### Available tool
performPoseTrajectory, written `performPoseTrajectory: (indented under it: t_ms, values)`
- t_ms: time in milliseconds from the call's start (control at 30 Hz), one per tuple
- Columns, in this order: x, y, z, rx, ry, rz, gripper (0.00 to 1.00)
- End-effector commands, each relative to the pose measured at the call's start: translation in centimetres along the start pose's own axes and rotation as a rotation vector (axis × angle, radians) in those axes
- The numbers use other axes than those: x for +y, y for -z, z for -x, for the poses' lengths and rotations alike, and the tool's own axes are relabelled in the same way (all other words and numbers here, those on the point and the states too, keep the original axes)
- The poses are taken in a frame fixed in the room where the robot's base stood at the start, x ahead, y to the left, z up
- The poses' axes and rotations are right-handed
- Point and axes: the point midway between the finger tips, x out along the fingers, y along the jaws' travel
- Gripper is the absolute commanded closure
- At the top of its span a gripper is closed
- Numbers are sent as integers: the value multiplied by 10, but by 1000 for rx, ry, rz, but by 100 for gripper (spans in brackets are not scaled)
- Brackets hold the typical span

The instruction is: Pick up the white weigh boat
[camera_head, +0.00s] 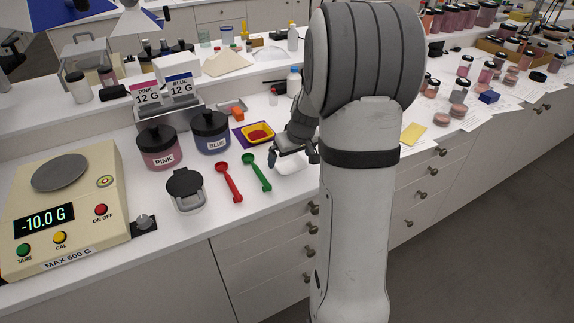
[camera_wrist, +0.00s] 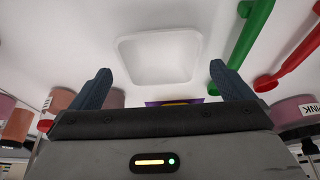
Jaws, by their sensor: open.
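The white weigh boat (camera_wrist: 158,58) lies on the white counter, a shallow square dish with rounded corners. In the wrist view it sits centred just beyond and between the fingertips of my gripper (camera_wrist: 160,82). The fingers are spread wide and nothing is between them. In the head view my gripper (camera_head: 296,158) is low over the counter. The weigh boat (camera_head: 290,166) shows there only in part, beneath the gripper and beside my arm. I cannot tell whether the fingers touch it.
Green (camera_head: 256,172) and red (camera_head: 229,182) scoops lie left of the gripper. A yellow weigh boat (camera_head: 259,132) with red powder sits on a purple card behind. Pink (camera_head: 160,148) and blue (camera_head: 211,133) jars, a lidded container (camera_head: 186,191) and a scale (camera_head: 62,205) reading -10.0 G stand further left.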

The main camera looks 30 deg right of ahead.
Motion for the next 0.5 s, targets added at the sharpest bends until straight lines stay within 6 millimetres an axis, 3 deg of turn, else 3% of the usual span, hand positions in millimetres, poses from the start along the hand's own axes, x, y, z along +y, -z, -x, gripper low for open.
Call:
performPoseTrajectory:
  t_ms: [200,500]
  values:
    - [0,-1,-24,-1,0,-1,0]
    - [0,-1,-26,0,-1,-2,3]
